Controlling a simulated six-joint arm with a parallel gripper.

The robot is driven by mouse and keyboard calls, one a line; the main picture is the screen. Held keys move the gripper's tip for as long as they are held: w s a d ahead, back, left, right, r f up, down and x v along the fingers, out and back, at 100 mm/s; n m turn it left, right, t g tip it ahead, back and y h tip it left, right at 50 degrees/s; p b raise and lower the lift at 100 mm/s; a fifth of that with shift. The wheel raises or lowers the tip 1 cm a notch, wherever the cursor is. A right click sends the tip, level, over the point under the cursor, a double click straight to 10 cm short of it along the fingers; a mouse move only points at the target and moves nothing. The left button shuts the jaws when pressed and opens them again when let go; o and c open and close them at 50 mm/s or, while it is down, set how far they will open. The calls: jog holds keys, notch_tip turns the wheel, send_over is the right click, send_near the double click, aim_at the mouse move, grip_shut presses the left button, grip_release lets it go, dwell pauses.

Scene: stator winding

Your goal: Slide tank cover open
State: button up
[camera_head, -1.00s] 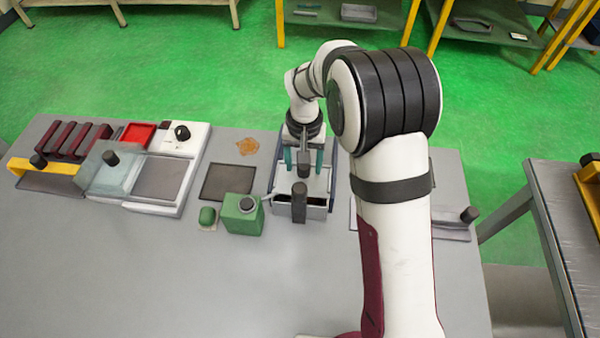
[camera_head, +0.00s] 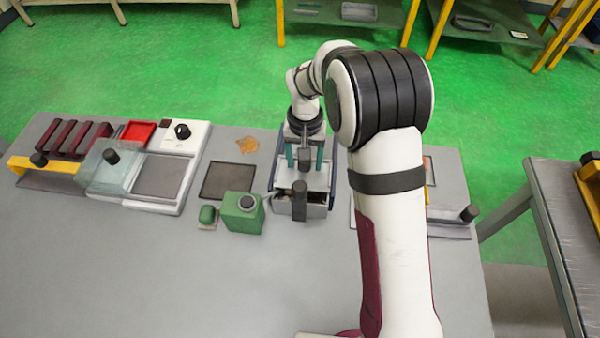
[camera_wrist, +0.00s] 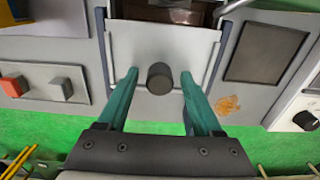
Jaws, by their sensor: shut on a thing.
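The tank (camera_head: 316,211) is a grey box near the middle of the table, with a pale flat cover (camera_head: 318,180) on top. It also shows in the wrist view, where the cover (camera_wrist: 125,45) carries a round black knob (camera_wrist: 160,78). My gripper (camera_head: 304,168) is over the cover, its teal fingers on either side of the knob. In the wrist view my gripper (camera_wrist: 159,73) is shut on the knob, though a gap seems to show beside each finger. The tank is partly uncovered at its near end, with a dark brown inside (camera_wrist: 170,14).
A dark upright handle (camera_head: 300,200) stands at the tank's near end. A green container (camera_head: 243,214) and a dark mat (camera_head: 228,181) are close on its left. My arm hides part of the table on the right. The near table is clear.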

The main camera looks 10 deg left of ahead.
jog(key=shift+w+f, duration=0.15)
jog(key=shift+w, duration=1.75)
jog(key=shift+w+f, duration=0.1)
jog(key=shift+w, duration=1.8)
jog(key=shift+c, duration=0.2)
jog(key=shift+w, duration=0.6)
jog(key=c, duration=0.4)
jog(key=o, duration=0.9)
jog(key=shift+o, duration=0.2)
jog(key=shift+d, duration=0.1)
notch_tip(320, 180, up, 6)
jog(key=shift+w+r, duration=0.15)
jog(key=shift+r, duration=0.05)
